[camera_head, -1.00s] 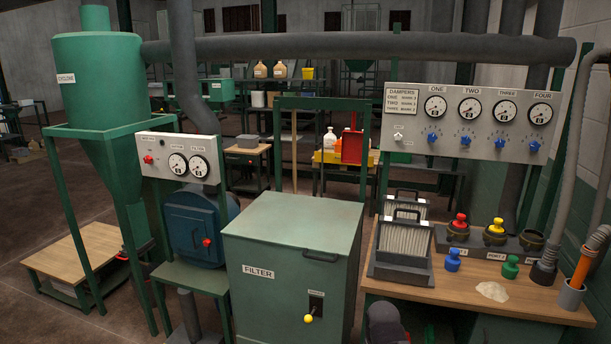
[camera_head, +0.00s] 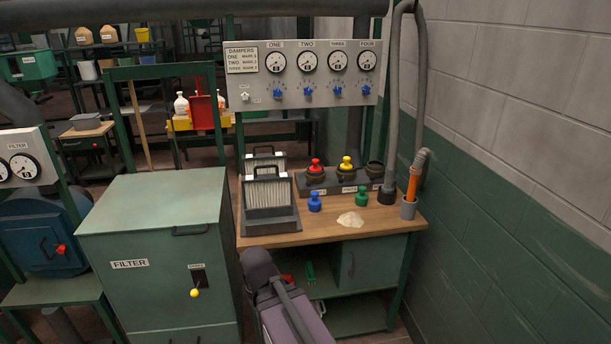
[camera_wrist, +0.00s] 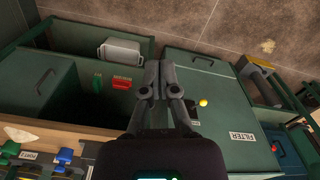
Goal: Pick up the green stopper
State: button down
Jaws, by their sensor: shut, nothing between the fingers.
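The green stopper (camera_head: 361,197) stands upright on the wooden bench top, right of the blue stopper (camera_head: 314,202) and behind a pale powder heap (camera_head: 350,219). A red stopper (camera_head: 315,167) and a yellow stopper (camera_head: 346,163) sit in ports of the dark block at the back of the bench. In the wrist view, my gripper (camera_wrist: 157,68) is shut and empty, its fingers together in front of the bench's lower shelf and the filter cabinet. It is apart from the green stopper.
The green filter cabinet (camera_head: 160,255) stands left of the bench (camera_head: 285,238). Pleated filters (camera_head: 268,200) stand at the bench's left end. A hose and a grey cup (camera_head: 408,209) with an orange tool are at its right end, by the wall. The third port (camera_head: 375,173) is open.

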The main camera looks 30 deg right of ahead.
aim_at(362, 197)
jog(key=z, duration=1)
jog(key=i, duration=1.05)
jog(key=z, duration=0.15)
